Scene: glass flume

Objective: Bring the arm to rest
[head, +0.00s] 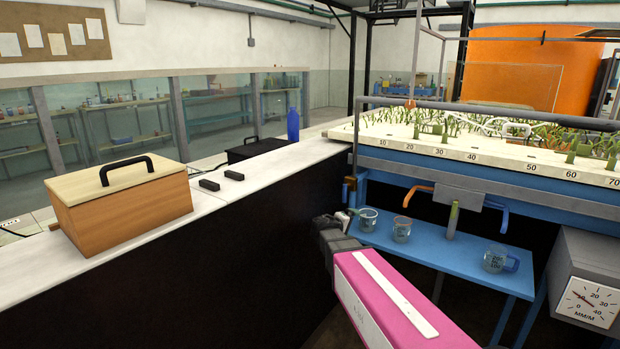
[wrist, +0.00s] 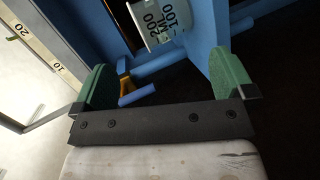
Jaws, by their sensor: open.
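My pink arm (head: 385,300) reaches up from the lower right in the head view. My gripper (head: 343,217) is at its far end, beside the left end of the blue shelf and close to the leftmost beaker (head: 367,220). In the wrist view my gripper (wrist: 165,78) has its two green pads wide apart, with nothing held between them. A marked beaker (wrist: 160,22) shows beyond the pads, on blue structure. The fingertips are small and partly hidden in the head view.
The blue shelf (head: 445,262) also holds a middle beaker (head: 401,230) and a right one (head: 495,259). The planted flume bed (head: 400,140) is above it. A white counter (head: 235,195) with a wooden box (head: 120,205) stands left. A dial gauge (head: 590,302) is at right.

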